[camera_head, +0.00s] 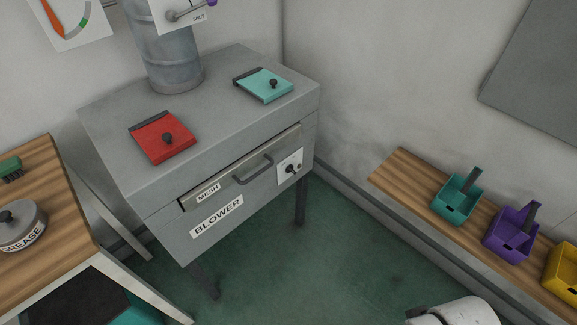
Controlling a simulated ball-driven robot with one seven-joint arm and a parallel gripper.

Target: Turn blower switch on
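The blower (140,196) is a grey metal box on dark legs, standing against the back wall with a "BLOWER" label on its front. Its switch (291,168) is a dark knob on a white plate at the right end of the front face. The knob looks tilted, but its markings are too small to read. A drawer marked "MESH" (208,192) with a dark handle is left of the switch. A white and dark rounded part, likely of my arm, shows at the bottom right edge. My gripper's fingers are not in view.
The blower's top has a red lid (160,140) and a teal lid (264,86), plus a grey duct (171,60). A wooden table with a grease tin (20,228) stands left. Green floor before the blower is clear.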

